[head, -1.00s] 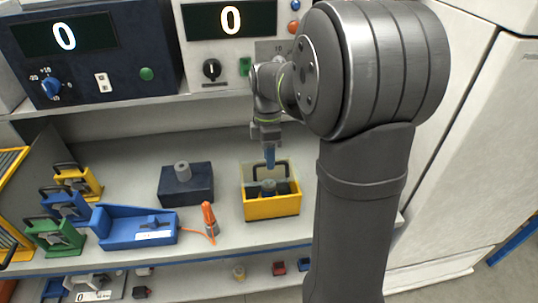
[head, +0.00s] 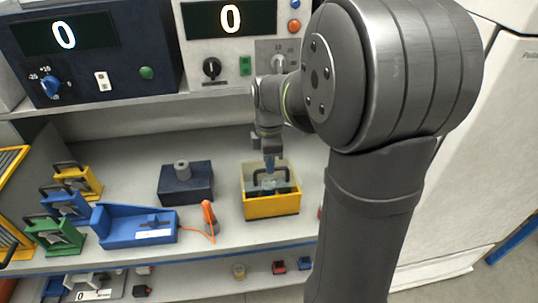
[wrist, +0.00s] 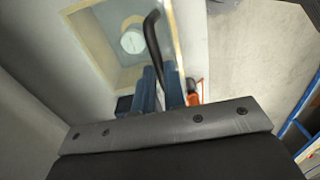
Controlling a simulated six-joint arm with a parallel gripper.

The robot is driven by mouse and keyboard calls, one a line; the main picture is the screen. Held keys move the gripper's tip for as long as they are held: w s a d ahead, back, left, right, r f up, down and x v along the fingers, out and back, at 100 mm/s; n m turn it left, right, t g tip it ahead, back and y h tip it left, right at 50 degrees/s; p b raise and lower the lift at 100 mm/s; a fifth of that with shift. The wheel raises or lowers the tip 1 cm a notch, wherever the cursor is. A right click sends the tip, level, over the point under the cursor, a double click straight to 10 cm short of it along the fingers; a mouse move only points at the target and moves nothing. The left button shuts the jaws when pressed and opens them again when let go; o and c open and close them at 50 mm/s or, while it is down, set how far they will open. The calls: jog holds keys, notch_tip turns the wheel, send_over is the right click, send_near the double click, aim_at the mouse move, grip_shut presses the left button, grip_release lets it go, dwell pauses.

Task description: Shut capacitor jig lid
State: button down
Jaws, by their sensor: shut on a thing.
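The capacitor jig is a yellow open-topped box (head: 272,207) on the bench, right of the middle, with a clear lid and a black handle (head: 285,175). My gripper (head: 269,166) is over the box and shut on the handle with its blue fingers. In the wrist view the black handle (wrist: 152,38) runs down between the blue fingers (wrist: 160,90). The pale frame of the jig and a round pale part (wrist: 132,40) show beyond.
A dark block with a grey cylinder (head: 186,183) stands left of the jig. Instrument panels (head: 65,55) sit on the shelf above.

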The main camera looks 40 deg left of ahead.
aim_at(271, 185)
jog(key=shift+s+d+f, duration=0.3)
jog(key=shift+f, duration=0.25)
jog(key=shift+s+d+f, duration=0.25)
jog(key=shift+f, duration=0.35)
jog(key=shift+s+d+f, duration=0.3)
jog(key=shift+f, duration=0.25)
jog(key=c, duration=1.5)
grip_release()
jog(key=shift+r, duration=0.1)
jog(key=shift+w+a+r, duration=0.1)
jog(key=shift+r, duration=0.2)
notch_tip(271, 185, up, 17)
jog(key=shift+w+a+f, duration=0.15)
notch_tip(271, 185, down, 17)
jog(key=shift+f, duration=0.15)
